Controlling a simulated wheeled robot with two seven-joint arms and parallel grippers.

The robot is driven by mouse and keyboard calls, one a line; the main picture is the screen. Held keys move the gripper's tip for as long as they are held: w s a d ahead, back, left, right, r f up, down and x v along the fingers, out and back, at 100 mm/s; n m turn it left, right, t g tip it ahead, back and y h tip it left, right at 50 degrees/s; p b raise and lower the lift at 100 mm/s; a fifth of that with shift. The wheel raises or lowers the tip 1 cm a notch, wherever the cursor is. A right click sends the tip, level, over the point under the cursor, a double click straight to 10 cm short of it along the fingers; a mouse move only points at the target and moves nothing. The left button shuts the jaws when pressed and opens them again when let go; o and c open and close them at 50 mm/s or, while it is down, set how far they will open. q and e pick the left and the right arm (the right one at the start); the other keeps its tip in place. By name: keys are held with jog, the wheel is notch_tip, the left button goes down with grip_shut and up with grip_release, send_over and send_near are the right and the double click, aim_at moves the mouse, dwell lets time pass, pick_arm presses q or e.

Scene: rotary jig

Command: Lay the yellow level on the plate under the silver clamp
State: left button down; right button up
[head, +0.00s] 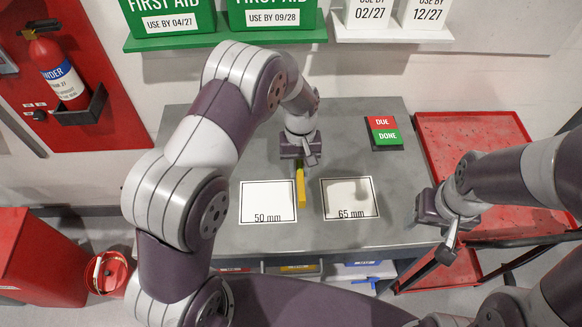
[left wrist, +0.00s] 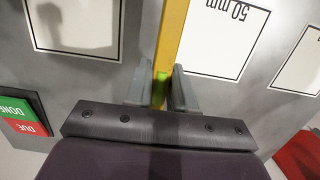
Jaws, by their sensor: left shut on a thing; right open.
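My left gripper (head: 302,163) is shut on the yellow level (head: 300,190), over the grey table between two white plates. In the left wrist view the level (left wrist: 172,35) runs away from between the fingers (left wrist: 159,90), with a green patch at the grip. The plate marked 50 mm (head: 268,198) is on its left in the head view, the plate marked 65 mm (head: 349,192) on its right. Whether the level touches the table I cannot tell. My right gripper (head: 447,228) is open and empty at the table's right edge. I see no silver clamp.
A red and green DUE/DONE block (head: 384,133) sits at the table's back right. Another white plate (left wrist: 302,62) shows at the right of the left wrist view. A red cart (head: 470,130) stands right of the table. My left arm hides the table's left part.

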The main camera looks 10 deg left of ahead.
aim_at(289, 184)
pick_arm(q)
jog(key=a+f, duration=0.1)
jog(key=w+a+f, duration=0.1)
jog(key=a, duration=0.1)
notch_tip(289, 184, down, 3)
jog(key=shift+s+f+p, duration=0.1)
jog(key=shift+f+p, duration=0.05)
jog(key=shift+p, duration=0.6)
jog(key=shift+f, duration=0.5)
jog(key=c, duration=1)
grip_release()
jog(key=shift+o, duration=0.2)
